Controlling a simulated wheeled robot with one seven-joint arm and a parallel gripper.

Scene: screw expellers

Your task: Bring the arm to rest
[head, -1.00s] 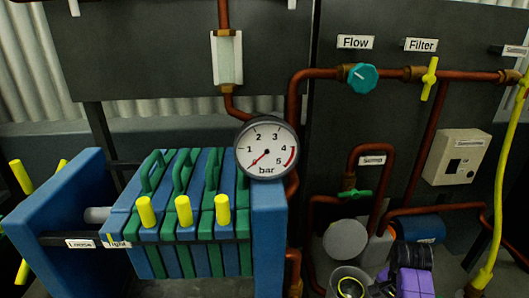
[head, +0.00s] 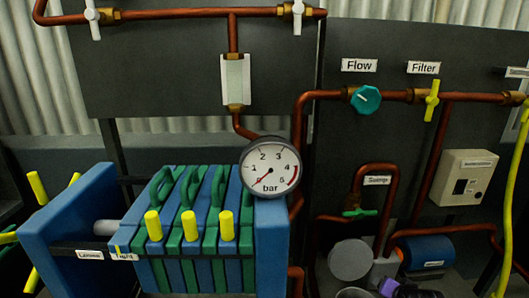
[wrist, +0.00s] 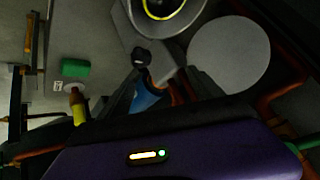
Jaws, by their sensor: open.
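My gripper (wrist: 163,76) shows in the wrist view as two dark fingers spread apart in front of a purple body with a small lit strip. Nothing shows held between the fingers. Beyond them are a grey block and part of a blue cylinder (wrist: 146,98). In the head view only a purple and black bit of my arm shows at the bottom edge, right of centre. The fingers are hidden there.
A blue and green plate press (head: 200,230) with yellow handles stands at left, with a pressure gauge (head: 270,168) above its right end. Copper pipes, a teal flow knob (head: 365,99) and a yellow filter valve (head: 432,100) line the dark panel. A yellow hose (head: 508,205) hangs at right.

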